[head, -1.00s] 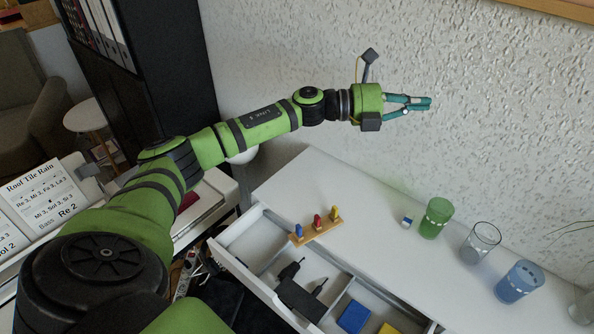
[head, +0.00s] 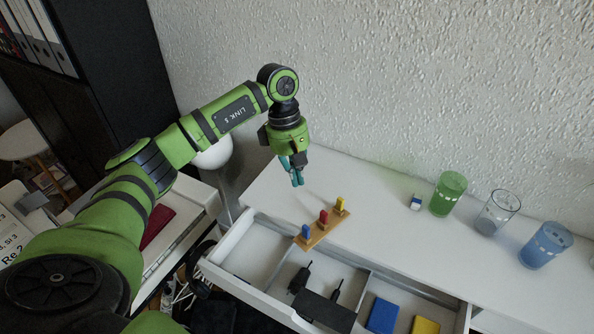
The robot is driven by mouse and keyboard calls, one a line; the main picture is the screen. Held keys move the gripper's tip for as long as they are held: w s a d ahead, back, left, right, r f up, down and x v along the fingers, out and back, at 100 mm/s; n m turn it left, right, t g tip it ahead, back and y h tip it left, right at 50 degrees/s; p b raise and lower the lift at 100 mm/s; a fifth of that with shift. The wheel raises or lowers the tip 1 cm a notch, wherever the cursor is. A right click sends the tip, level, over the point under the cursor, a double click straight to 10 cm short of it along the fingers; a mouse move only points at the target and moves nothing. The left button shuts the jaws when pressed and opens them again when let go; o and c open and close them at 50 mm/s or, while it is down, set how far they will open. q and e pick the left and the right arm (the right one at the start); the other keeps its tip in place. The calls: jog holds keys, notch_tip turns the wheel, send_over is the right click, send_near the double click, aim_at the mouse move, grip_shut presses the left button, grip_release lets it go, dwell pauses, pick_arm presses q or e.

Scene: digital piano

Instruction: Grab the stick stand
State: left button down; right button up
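The stick stand (head: 328,232) is a small wooden strip with a blue, a red and a yellow stick standing upright in a row. It sits on the white desk top, by the edge above the open drawer. My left gripper (head: 298,184) hangs fingers-down above the desk, a little behind and left of the stand in the picture, and apart from it. Its teal fingers overlap in this view, so their opening is not clear. Nothing shows between them. My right gripper is out of view.
The open drawer (head: 257,294) holds black plug adapters (head: 322,310), a blue block (head: 383,314) and a yellow block (head: 425,325). A small blue-white eraser (head: 415,203), a green glass (head: 447,194), a clear glass (head: 497,212) and a blue glass (head: 545,245) stand right. A textured wall closes the back.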

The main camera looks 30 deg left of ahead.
aim_at(315, 219)
pick_arm(q)
jog(key=p+x, duration=0.1)
jog(key=x, duration=0.4)
jog(key=shift+s+d+f+p, duration=0.1)
jog(key=shift+s+f+p, duration=0.05)
jog(key=shift+f+p, duration=0.2)
jog(key=d+p, duration=0.2)
jog(key=d, duration=0.1)
jog(key=shift+s+f, duration=0.2)
jog(key=shift+s, duration=0.15)
jog(key=shift+s+d+f, duration=0.1)
jog(key=shift+s+d, duration=0.05)
jog(key=shift+d, duration=0.35)
jog(key=shift+f, duration=0.1)
jog(key=shift+s+d+b, duration=0.15)
jog(key=shift+d+b, duration=0.15)
jog(key=shift+d, duration=0.25)
jog(key=shift+s+d+b, duration=0.15)
jog(key=shift+d+b, duration=0.1)
jog(key=shift+d, duration=0.3)
